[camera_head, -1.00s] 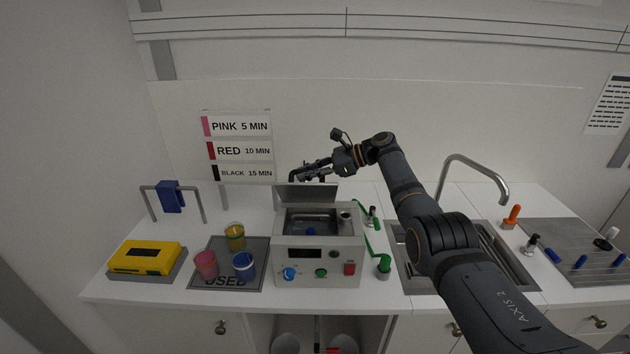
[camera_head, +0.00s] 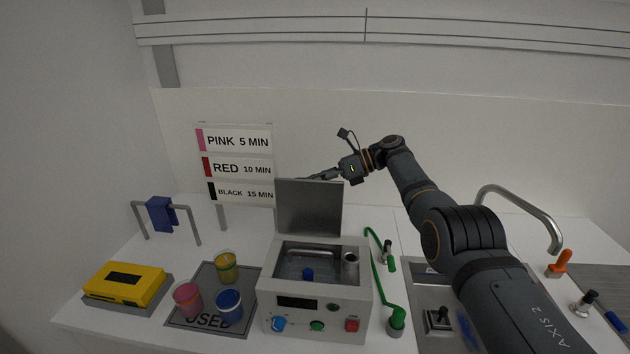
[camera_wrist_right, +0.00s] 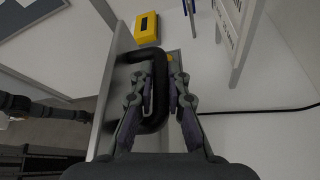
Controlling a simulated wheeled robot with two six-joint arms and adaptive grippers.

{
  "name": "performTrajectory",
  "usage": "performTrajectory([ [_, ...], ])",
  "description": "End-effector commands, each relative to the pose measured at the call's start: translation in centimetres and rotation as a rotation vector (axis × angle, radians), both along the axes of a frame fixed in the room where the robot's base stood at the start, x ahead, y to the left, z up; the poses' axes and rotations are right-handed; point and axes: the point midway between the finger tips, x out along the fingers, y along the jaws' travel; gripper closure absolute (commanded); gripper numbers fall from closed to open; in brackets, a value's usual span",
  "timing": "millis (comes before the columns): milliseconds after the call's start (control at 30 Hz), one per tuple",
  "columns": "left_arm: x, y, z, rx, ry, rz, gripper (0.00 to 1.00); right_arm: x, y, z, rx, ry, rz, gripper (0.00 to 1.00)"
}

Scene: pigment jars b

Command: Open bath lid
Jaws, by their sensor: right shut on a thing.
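The bath (camera_head: 318,312) is a grey box with an open top, a dark display and knobs on its front. Its lid (camera_head: 308,208) stands about upright at the back edge, so the inside shows. My right gripper (camera_head: 322,175) reaches behind the top of the lid, which partly hides its fingers. In the right wrist view, its fingers (camera_wrist_right: 165,98) are closed around the black lid handle (camera_wrist_right: 157,112), with the lid (camera_wrist_right: 118,75) edge-on at the left. My left gripper is not in view.
Yellow, red and blue jars stand on a dark mat (camera_head: 206,275) left of the bath, near a yellow device (camera_head: 125,284). A green hose (camera_head: 377,270) runs along the right side. A timing sign (camera_head: 238,167) stands behind. My right arm crosses over the sink area.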

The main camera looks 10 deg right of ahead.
Motion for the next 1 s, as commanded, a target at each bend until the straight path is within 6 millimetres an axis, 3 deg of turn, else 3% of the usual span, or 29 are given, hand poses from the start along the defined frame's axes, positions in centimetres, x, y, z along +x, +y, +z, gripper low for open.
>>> performTrajectory([
  [533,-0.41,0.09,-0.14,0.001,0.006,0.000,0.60,-0.22,0.07,-0.35,0.003,0.025,0.000,1.00],
  [567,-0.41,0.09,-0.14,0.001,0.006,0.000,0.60,-0.22,0.07,-0.35,0.003,0.025,0.000,0.82],
  [600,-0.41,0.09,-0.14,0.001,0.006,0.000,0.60,-0.22,0.07,-0.35,0.003,0.025,0.000,0.76],
  [1000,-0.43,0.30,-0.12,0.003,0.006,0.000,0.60,-0.19,0.10,-0.24,0.005,0.022,0.001,0.76],
])
